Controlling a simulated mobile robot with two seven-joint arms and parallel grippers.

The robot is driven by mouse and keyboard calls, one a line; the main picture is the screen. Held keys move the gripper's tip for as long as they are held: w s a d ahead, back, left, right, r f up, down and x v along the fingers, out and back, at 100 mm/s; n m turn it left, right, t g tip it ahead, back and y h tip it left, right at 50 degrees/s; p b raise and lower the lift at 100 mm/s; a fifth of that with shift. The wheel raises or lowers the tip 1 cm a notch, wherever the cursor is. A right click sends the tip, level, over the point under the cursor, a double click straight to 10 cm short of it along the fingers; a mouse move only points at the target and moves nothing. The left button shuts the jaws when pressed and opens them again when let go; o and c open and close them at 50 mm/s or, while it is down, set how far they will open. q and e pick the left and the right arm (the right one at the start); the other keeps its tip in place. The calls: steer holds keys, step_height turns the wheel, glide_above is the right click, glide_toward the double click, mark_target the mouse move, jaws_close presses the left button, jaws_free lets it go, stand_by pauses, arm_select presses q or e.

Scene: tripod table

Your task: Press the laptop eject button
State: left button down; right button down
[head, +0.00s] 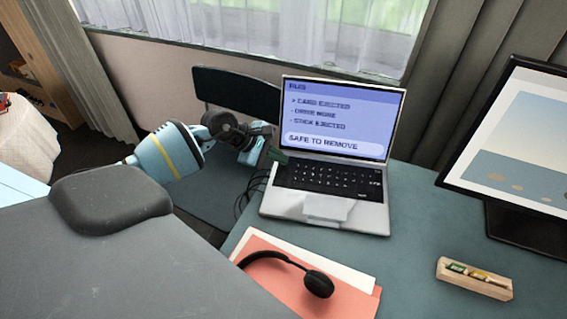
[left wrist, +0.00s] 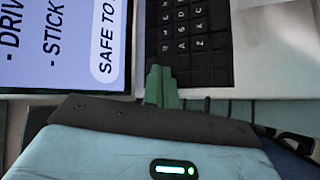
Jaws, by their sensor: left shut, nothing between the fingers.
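The open laptop (head: 328,205) stands on the desk, its keyboard facing the front. Its lit screen (head: 337,118) shows lines about a card and a stick ejected, and "SAFE TO REMOVE". My left gripper (head: 278,156) is at the laptop's left edge, near the hinge and the keyboard's back left corner. Its green fingers are shut with nothing between them. In the left wrist view the fingertips (left wrist: 161,84) are by the edge, between the screen and the keys; I cannot tell whether they touch. I cannot make out an eject button. My right gripper is out of view.
A black headset (head: 318,283) lies on a red folder (head: 357,303) in front of the laptop. A wooden tray (head: 473,279) with small items and a monitor (head: 520,150) are at the right. A dark chair (head: 238,90) stands behind. Dark cables hang by the desk's left edge.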

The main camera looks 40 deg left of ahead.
mark_target(279, 164)
arm_select(q)
steer(key=shift+r+p, duration=0.3)
steer(key=shift+r, duration=0.4)
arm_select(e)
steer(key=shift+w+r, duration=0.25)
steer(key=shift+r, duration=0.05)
